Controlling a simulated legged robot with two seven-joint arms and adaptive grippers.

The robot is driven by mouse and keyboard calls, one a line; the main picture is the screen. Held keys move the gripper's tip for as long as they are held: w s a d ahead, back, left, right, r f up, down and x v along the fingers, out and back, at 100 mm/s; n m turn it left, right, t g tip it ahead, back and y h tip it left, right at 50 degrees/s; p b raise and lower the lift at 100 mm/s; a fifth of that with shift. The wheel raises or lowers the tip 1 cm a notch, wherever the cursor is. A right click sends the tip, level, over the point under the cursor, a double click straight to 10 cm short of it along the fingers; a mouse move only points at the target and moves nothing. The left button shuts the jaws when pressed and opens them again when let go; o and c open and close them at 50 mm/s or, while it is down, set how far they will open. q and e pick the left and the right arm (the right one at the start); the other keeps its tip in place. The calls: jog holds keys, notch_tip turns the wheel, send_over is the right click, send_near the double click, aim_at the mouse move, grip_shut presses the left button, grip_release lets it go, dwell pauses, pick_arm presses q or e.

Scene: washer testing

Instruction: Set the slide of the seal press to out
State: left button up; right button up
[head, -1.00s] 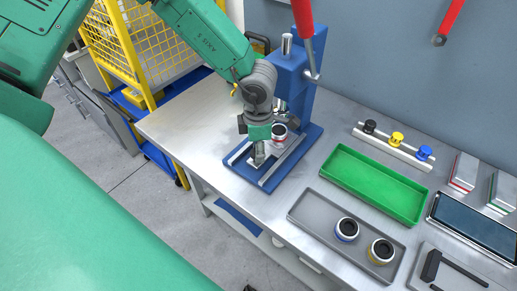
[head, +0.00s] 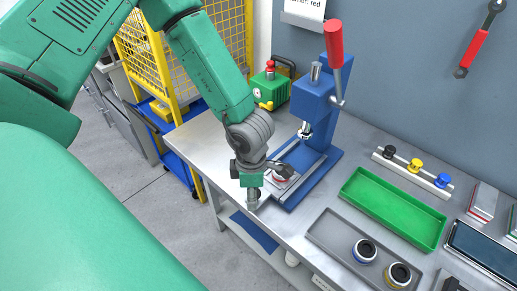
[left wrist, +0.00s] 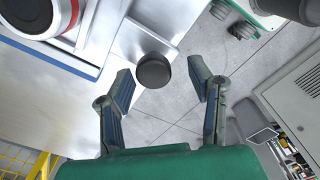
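The blue seal press (head: 318,95) stands on the table, its red-handled lever (head: 335,45) up. Its silver slide (left wrist: 145,30) extends toward the table's front edge and ends in a round black knob (left wrist: 153,70). A white part with a red ring (head: 283,173) sits on the slide, in front of the ram (head: 305,130); it also shows in the left wrist view (left wrist: 38,15). My left gripper (head: 252,203) is at the slide's front end. In the left wrist view its fingers (left wrist: 160,68) are spread, with the knob between them and gaps beside it. My right gripper is not in view.
A green tray (head: 352,193) and a grey tray (head: 325,238) with two round parts lie right of the press. A rack (head: 400,170) with black, yellow and blue knobs stands behind. Beyond the table's front edge is open floor.

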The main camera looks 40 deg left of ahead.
pick_arm(q)
jog(key=shift+w+a+r, duration=0.15)
jog(key=shift+w+a, duration=0.05)
jog(key=shift+r, duration=0.25)
notch_tip(320, 180, up, 11)
jog(key=shift+a, duration=0.2)
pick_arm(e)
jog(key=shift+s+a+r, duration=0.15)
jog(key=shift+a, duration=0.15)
pick_arm(q)
jog(key=shift+d+r, duration=0.1)
jog(key=shift+d, duration=0.2)
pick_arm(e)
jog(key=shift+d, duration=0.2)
